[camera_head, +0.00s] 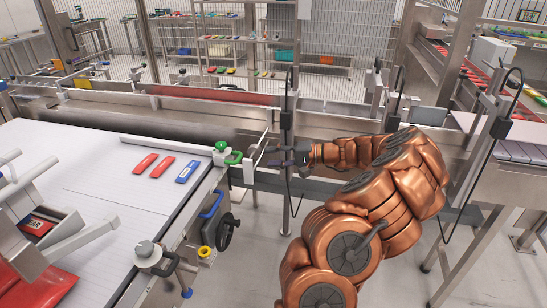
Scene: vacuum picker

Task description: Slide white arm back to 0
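A long white arm (165,145) lies across the far side of the white belt. A green knob (221,146) and a green clamp (233,157) sit at its right end, on the belt's edge. My gripper (272,157) is to the right of the clamp, beside a white bracket (253,160). Its dark fingers point left toward that bracket. They are small and partly mixed with the dark rail and post behind them, so I cannot tell whether they touch anything or how far they are open. No scale or 0 mark is readable.
Two red packs (153,163) and a blue pack (187,172) lie on the belt. A vertical metal post (286,120) stands close by my gripper. A black handwheel (228,232) and a second clamp (152,254) are on the belt's near side. Floor shows at lower right.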

